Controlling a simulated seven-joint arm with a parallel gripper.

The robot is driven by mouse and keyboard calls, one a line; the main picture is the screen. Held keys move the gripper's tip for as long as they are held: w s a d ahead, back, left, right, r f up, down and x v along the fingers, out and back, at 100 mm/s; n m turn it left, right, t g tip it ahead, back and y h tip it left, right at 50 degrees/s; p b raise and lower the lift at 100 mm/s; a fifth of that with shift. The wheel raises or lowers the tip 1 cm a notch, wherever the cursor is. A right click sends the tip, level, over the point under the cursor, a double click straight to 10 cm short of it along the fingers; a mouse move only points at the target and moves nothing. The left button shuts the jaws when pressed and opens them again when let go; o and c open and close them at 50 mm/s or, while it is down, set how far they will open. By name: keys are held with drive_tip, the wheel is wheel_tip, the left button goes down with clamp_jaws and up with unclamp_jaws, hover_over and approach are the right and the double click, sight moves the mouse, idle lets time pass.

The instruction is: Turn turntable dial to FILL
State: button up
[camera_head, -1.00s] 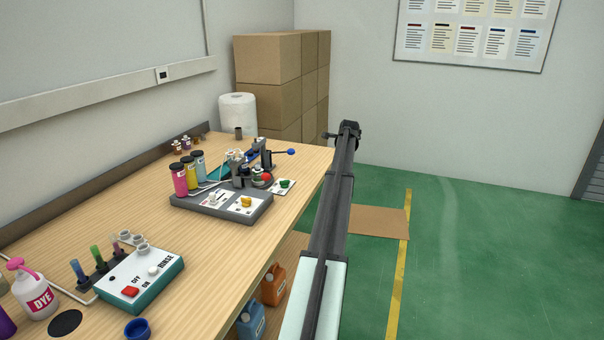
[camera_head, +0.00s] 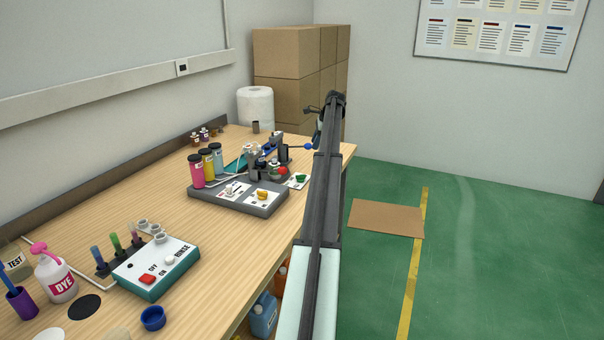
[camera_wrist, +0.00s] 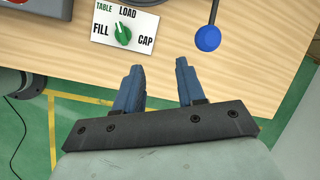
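The turntable dial is a green knob (camera_wrist: 123,34) on a white plate (camera_wrist: 100,38) marked TABLE, LOAD, FILL and CAP. In the wrist view LOAD is above the knob, FILL to its left and CAP to its right. Its ridge appears to tilt towards the top, nearest LOAD, but the exact setting is hard to tell. The green dial also shows small in the head view (camera_head: 299,178). My gripper (camera_wrist: 158,75) is open and empty, its two blue-grey fingers below and right of the dial plate, apart from it. In the head view the fingertips are not clear.
A lever with a blue ball (camera_wrist: 207,38) stands right of the dial plate, near the fingers. The grey station (camera_head: 245,202) with bottles and a yellow knob (camera_head: 262,194) is left of the dial. The table edge (camera_wrist: 240,110) runs beneath my gripper.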

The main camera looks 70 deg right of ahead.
sight(301, 175)
drive_tip(key=w+a+f, duration=0.1)
drive_tip(key=a+f, duration=0.1)
drive_tip(key=f, duration=0.2)
drive_tip(key=w+a+f+y, duration=0.1)
drive_tip(key=a+f, duration=0.1)
drive_tip(key=f, duration=0.2)
drive_tip(key=w+a+f+y, duration=0.1)
drive_tip(key=a+f, duration=0.1)
drive_tip(key=f, duration=0.2)
drive_tip(key=shift+w+a+f+g, duration=0.25)
drive_tip(key=shift+w+f+g, duration=0.05)
drive_tip(key=shift+w+f, duration=0.1)
drive_tip(key=shift+c, duration=0.3)
clamp_jaws()
